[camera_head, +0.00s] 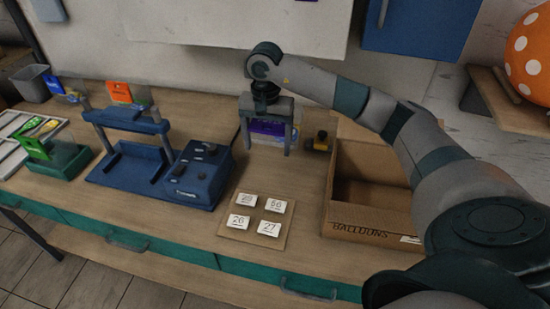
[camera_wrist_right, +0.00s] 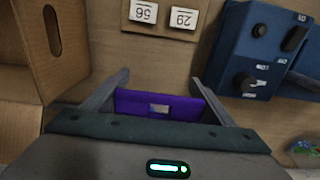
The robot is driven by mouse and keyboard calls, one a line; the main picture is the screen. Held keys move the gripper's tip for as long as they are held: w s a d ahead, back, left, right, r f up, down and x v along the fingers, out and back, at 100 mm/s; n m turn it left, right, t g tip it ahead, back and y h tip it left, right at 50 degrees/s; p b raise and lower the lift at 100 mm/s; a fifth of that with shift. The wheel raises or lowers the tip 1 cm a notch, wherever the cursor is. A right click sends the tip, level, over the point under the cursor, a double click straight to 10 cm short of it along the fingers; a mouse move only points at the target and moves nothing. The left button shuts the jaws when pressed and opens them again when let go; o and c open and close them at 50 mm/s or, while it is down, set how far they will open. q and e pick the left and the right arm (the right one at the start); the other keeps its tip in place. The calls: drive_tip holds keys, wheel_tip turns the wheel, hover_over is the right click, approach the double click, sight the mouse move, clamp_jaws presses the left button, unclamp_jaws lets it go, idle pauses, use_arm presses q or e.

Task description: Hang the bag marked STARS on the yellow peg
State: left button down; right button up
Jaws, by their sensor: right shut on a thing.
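My right gripper (camera_head: 270,150) is over the back of the bench, between the blue machine and the cardboard box. It is shut on a purple-topped bag (camera_head: 270,128), whose clear lower part shows faintly between the fingers. In the right wrist view, the purple header (camera_wrist_right: 135,103) spans between the two fingers, with a pale patch in its middle. I cannot read STARS on it. My left gripper is not in view.
A blue machine (camera_head: 198,178), a blue frame (camera_head: 130,165) and an open cardboard box (camera_head: 370,228) marked BALLOONS flank a board of number tiles (camera_head: 240,232). Bags with orange (camera_head: 120,92) and green (camera_head: 35,147) headers are at the left. A spotted balloon (camera_head: 530,65) is at the right.

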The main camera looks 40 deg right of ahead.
drive_tip(key=shift+w+f+p, duration=0.1)
drive_tip(key=shift+f+p, duration=1.15)
drive_tip(key=shift+f, duration=2.05)
drive_tip(key=shift+f+p, duration=0.25)
drive_tip(key=shift+p, duration=0.05)
wheel_tip(320, 180, down, 2)
drive_tip(key=shift+p, duration=0.5)
drive_tip(key=shift+f, duration=0.5)
